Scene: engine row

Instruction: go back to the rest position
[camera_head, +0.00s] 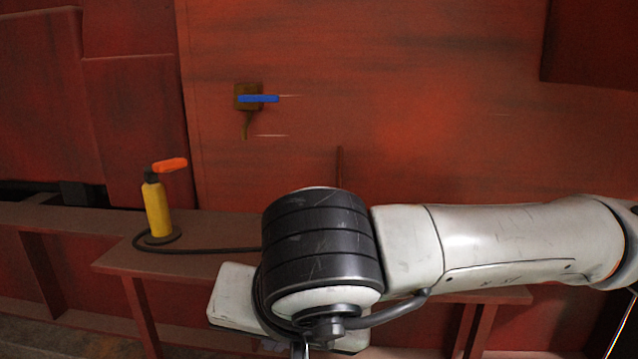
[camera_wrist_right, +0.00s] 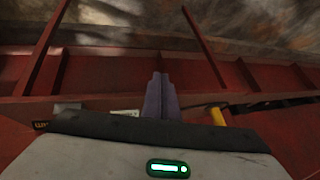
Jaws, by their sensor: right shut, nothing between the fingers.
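My right arm (camera_head: 500,240) reaches in from the right in the head view. Its wrist hangs in front of the red ledge, and its hand is mostly hidden behind the dark ringed joint; only a bit of my right gripper (camera_head: 301,349) shows at the bottom edge. In the right wrist view the two dark fingers of the right gripper (camera_wrist_right: 161,97) lie together, shut with nothing between them. My left gripper is in neither view.
A yellow cylinder (camera_head: 157,208) with an orange lever (camera_head: 170,165) stands on the red ledge (camera_head: 205,228) at left. A black cable (camera_head: 200,251) runs from it behind my wrist. A blue-handled valve (camera_head: 258,98) is on the red wall. The space before the upper wall is clear.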

